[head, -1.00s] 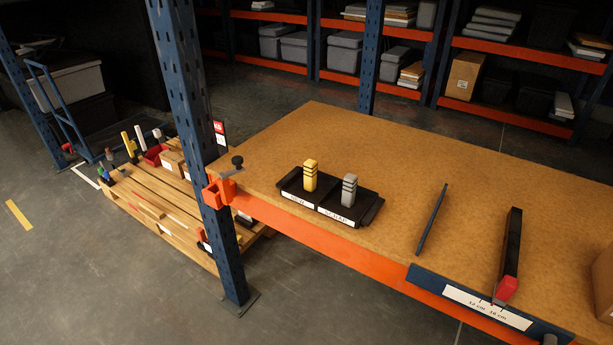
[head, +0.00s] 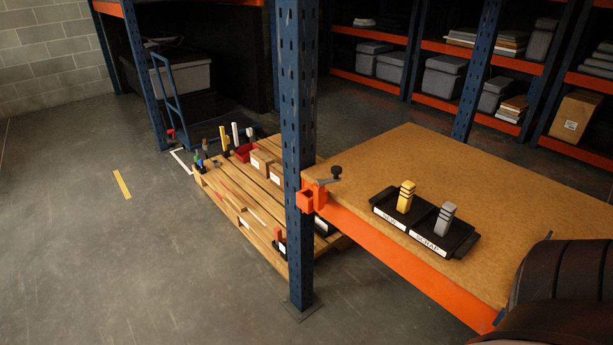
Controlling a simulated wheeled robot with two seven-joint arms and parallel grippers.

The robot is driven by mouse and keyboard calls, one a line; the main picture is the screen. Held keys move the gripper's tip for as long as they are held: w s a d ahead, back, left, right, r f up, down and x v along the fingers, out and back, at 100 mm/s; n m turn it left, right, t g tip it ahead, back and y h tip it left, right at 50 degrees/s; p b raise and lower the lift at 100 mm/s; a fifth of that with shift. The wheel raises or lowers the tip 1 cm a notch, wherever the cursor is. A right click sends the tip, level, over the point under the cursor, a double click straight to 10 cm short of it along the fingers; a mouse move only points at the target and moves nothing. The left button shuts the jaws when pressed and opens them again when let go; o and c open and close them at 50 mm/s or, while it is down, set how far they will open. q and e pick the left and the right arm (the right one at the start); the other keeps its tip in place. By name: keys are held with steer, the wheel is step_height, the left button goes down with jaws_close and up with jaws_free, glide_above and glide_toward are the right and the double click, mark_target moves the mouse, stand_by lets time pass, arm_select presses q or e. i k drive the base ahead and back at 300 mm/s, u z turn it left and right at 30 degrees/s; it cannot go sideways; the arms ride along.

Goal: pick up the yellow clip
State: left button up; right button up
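The yellow clip (head: 406,197) stands upright in the left compartment of a black tray (head: 464,246) on the wooden shelf board (head: 400,155). A similar grey clip (head: 447,218) stands in the right compartment, whose label seems to read SCRAP. The label on the left compartment is too small to read surely. A dark part of my own arm fills the lower right corner and hides part of the board. Neither of my grippers shows in the head view, and nothing touches the yellow clip.
Open grey floor (head: 110,260) is at left.

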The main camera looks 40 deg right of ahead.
mark_target(406, 193)
steer(key=u, duration=0.25)
steer(key=k, duration=1.05)
steer(key=z, duration=1.05)
steer(key=i, duration=0.35)
steer(key=u, duration=0.05)
